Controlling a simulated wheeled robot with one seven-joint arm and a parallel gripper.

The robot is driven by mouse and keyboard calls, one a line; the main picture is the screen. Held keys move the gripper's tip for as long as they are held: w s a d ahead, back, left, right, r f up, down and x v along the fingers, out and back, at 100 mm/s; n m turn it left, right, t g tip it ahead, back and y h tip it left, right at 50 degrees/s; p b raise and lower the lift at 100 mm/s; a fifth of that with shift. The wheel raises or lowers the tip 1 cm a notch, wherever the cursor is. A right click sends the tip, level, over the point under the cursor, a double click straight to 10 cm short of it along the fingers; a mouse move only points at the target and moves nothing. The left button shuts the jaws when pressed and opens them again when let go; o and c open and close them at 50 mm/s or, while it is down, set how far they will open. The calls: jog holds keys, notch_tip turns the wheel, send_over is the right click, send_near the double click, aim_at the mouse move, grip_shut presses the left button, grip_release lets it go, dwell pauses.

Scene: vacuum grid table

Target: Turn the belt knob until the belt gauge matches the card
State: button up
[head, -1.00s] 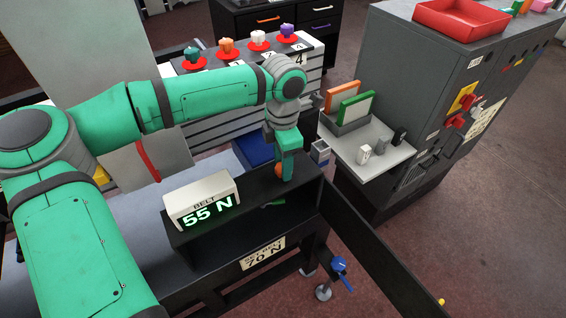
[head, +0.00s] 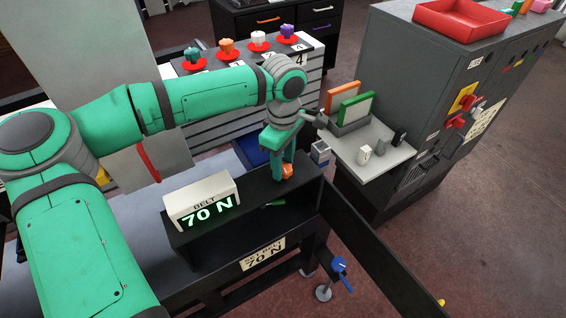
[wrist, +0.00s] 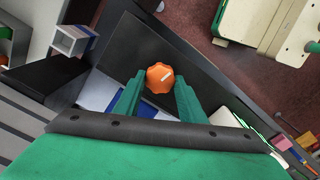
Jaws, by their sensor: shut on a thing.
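The belt gauge (head: 201,202) is a cream box on the black bench, and its green digits read 70 N. The orange belt knob (head: 287,171) stands on the black bench top right of the gauge. In the wrist view the knob (wrist: 160,77) has a scalloped rim and a white mark. My gripper (head: 283,168) is down at the knob, with its green fingers (wrist: 158,90) on either side, shut on it.
A black panel (head: 385,250) sticks out from the bench's right end. A grey cabinet (head: 440,100) with a side shelf (head: 385,155) stands to the right. Colored knobs on red discs (head: 227,47) stand behind.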

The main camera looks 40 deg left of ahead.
jog(key=shift+m, duration=0.8)
jog(key=o, duration=1)
jog(key=shift+o, duration=0.2)
notch_tip(320, 180, up, 11)
jog(key=shift+f, duration=0.1)
